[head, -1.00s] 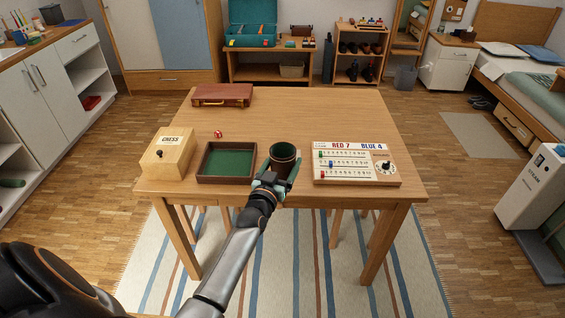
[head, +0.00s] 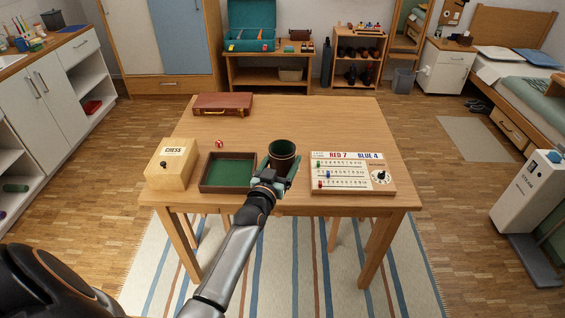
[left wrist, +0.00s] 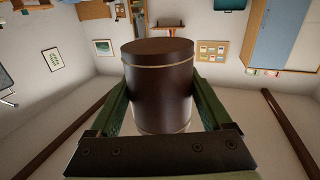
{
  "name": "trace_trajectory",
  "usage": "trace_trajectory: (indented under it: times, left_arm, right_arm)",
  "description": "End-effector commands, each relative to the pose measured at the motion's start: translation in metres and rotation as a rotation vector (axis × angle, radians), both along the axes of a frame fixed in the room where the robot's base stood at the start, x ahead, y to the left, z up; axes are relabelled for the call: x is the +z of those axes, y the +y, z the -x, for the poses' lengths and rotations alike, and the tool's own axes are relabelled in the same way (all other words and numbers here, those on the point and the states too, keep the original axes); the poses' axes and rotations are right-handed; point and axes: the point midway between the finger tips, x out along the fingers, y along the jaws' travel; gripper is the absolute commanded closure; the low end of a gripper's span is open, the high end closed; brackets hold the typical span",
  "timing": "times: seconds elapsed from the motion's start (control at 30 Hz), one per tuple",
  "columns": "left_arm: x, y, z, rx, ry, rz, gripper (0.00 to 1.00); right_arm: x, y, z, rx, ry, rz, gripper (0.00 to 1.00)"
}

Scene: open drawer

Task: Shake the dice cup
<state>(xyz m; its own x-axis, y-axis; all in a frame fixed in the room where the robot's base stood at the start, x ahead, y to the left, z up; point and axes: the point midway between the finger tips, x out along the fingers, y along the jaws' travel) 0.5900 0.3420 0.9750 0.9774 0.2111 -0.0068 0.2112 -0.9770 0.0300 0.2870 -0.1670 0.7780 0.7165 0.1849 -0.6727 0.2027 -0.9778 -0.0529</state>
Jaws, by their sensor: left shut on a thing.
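My left gripper (head: 277,172) is shut on the cup from the front, with a finger on each side. In the left wrist view the cup (left wrist: 160,85) fills the space between the green fingers (left wrist: 160,110). A red die (head: 219,144) lies on the table behind the dice tray (head: 203,188), which has a green lining. I cannot tell whether anything is inside the cup. My right gripper is not in view.
On the wooden table (head: 310,120), a chess box (head: 170,168) stands left of the tray. A scoreboard (head: 352,174) lies right of the cup. A brown case (head: 222,104) lies at the back left. The table's back middle is clear.

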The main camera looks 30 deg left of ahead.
Motion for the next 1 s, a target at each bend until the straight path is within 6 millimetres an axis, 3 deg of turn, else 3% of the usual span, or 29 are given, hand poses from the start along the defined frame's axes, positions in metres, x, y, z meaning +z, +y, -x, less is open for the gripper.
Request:
trace_trajectory:
  times: [0.03, 0.17, 0.27, 0.4, 0.5, 0.53, 0.63, 0.77, 0.87, 1.0]
  left_arm:
    - [0.021, 0.0, 0.0, 0.004, -0.017, 0.002, 0.76]
    - [-0.013, 0.001, 0.0, 0.001, -0.001, -0.002, 0.76]
    - [0.02, 0.0, -0.001, 0.004, -0.019, 0.002, 0.76]
    - [-0.013, 0.001, 0.0, 0.001, -0.001, -0.002, 0.76]
    - [0.019, 0.0, -0.001, 0.004, -0.019, 0.002, 0.76]
    - [0.019, 0.001, 0.0, 0.003, -0.011, 0.002, 0.76]
    - [-0.013, 0.001, 0.0, 0.001, 0.001, -0.003, 0.76]
    - [0.02, 0.001, 0.0, 0.003, -0.015, 0.002, 0.76]
    - [-0.013, 0.001, 0.0, 0.0, 0.004, -0.002, 0.76]
    - [0.02, 0.001, 0.0, 0.003, -0.015, 0.002, 0.76]
  right_arm:
    - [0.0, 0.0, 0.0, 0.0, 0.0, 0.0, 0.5]
    - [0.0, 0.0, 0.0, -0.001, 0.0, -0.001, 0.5]
    - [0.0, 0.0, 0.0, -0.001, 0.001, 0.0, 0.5]
    - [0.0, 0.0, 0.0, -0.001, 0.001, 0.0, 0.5]
    - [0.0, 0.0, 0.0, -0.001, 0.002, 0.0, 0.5]
    - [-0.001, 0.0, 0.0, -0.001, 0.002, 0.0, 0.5]
    - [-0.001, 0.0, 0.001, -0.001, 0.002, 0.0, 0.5]
    - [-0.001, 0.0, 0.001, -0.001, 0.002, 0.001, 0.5]
    - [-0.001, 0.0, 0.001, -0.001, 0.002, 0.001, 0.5]
    - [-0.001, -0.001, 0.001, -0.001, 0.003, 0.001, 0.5]
